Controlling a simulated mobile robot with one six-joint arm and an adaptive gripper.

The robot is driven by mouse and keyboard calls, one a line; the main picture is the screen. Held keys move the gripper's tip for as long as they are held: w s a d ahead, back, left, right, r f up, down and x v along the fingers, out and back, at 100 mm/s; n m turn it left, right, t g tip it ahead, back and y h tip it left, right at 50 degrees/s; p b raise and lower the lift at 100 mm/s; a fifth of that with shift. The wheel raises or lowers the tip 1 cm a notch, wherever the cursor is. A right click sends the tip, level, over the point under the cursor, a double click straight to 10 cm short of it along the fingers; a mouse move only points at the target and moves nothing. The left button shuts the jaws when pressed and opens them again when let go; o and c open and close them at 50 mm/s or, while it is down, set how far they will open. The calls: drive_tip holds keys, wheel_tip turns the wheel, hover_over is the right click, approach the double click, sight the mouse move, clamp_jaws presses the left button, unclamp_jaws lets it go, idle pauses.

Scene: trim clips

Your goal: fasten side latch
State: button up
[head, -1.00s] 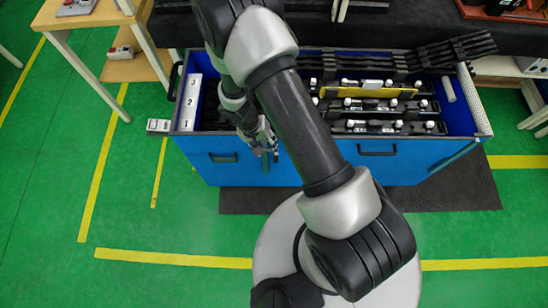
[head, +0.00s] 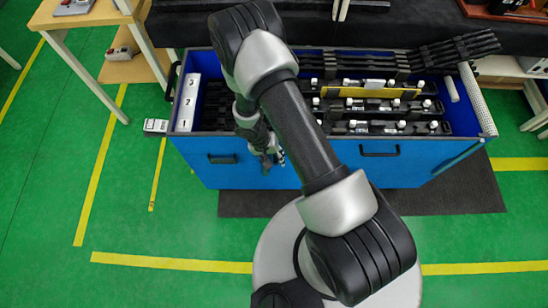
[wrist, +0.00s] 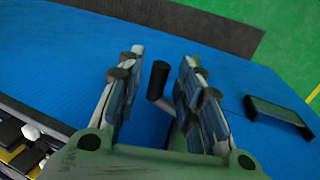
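In the wrist view a short black cylindrical latch knob (wrist: 158,80) on a small stem stands out from the blue side panel (wrist: 75,48). My gripper (wrist: 163,60) is open, with its two fingers apart on either side of the knob in the picture. I see no clear contact between fingers and knob, and the depth between them is hard to judge. In the head view my gripper (head: 270,160) is in front of the blue crate's front wall (head: 320,172). The latch is mostly hidden there by my gripper and arm.
Black handles on the crate front stand at left (head: 222,158) and right (head: 378,149); one handle also shows in the wrist view (wrist: 278,112). The crate holds black racks (head: 375,128) and a white numbered strip (head: 187,103). Green floor (head: 180,215) is open at left.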

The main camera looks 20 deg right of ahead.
clamp_jaws()
drive_tip(key=shift+w, duration=0.1)
idle(0.5)
drive_tip(key=shift+a+r+h+b, duration=0.1)
drive_tip(key=shift+h+b, duration=0.3)
drive_tip(key=shift+b, duration=0.25)
wheel_tip(320, 180, up, 2)
drive_tip(key=g+h+b, duration=0.1)
drive_tip(key=h+b, duration=0.1)
drive_tip(key=b, duration=0.1)
drive_tip(key=shift+a+h, duration=0.1)
drive_tip(key=shift+h, duration=0.3)
drive_tip(key=shift+o, duration=0.7)
unclamp_jaws()
